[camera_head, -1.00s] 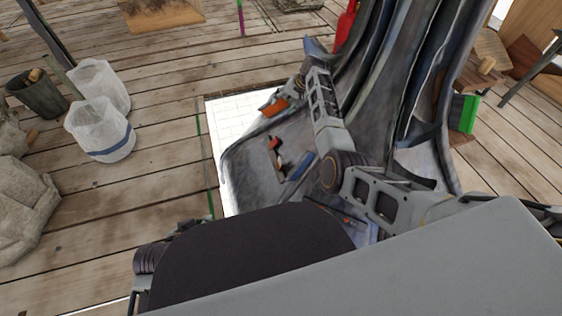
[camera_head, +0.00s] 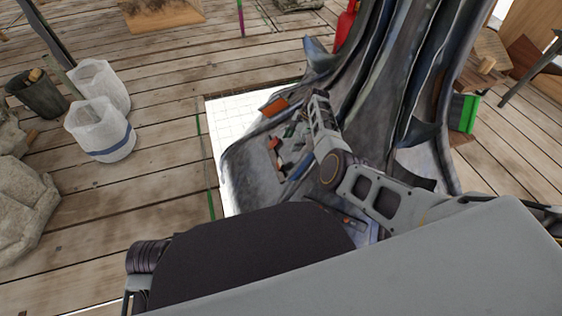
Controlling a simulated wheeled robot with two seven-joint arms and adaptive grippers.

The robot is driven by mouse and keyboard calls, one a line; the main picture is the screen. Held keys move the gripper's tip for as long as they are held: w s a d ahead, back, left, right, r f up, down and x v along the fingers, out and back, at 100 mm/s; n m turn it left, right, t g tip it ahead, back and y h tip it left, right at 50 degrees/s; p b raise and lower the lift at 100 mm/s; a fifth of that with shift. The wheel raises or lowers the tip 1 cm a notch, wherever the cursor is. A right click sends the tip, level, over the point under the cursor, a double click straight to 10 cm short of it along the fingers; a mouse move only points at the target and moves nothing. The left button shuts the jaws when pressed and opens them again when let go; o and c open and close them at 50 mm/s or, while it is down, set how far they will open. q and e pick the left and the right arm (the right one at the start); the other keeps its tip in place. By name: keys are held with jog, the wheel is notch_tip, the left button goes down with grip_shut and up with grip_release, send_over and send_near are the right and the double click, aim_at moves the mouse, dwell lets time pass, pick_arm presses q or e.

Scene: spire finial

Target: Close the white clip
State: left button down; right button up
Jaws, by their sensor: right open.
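I cannot pick out a white clip; small parts around my right gripper are too small and partly covered to tell. My right gripper (camera_head: 290,141) is open, low over the dark base of the spire piece (camera_head: 245,165), partly behind my own forearm. A red-orange part (camera_head: 274,147) lies just left of it, and a blue part (camera_head: 301,166) lies just below it, partly covered by my arm. An orange part (camera_head: 273,107) sits at the upper left edge of the base, clear of the gripper. My left gripper is not in view.
The tall grey fluted spire (camera_head: 400,75) rises right behind my right arm. A white tiled sheet (camera_head: 226,118) lies under the base. White buckets (camera_head: 98,140) stand to the left, with bare plank floor (camera_head: 165,185) between. A red canister (camera_head: 344,28) stands behind.

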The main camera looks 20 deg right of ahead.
aim_at(281, 161)
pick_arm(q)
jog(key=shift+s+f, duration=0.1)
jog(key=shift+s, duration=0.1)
pick_arm(e)
jog(key=shift+m, duration=0.8)
jog(key=shift+f, duration=0.15)
jog(key=b+x, duration=0.5)
jog(key=x, duration=0.3)
jog(key=shift+s+a+f, duration=0.1)
jog(key=shift+a+f, duration=0.15)
jog(key=shift+f, duration=0.1)
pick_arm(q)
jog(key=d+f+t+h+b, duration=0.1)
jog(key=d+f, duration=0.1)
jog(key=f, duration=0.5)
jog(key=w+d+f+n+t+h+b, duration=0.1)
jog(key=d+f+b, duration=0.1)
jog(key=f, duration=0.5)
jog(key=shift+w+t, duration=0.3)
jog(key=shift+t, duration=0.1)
pick_arm(e)
jog(key=shift+x, duration=2.3)
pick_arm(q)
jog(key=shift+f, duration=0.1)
pick_arm(e)
jog(key=c, duration=1.1)
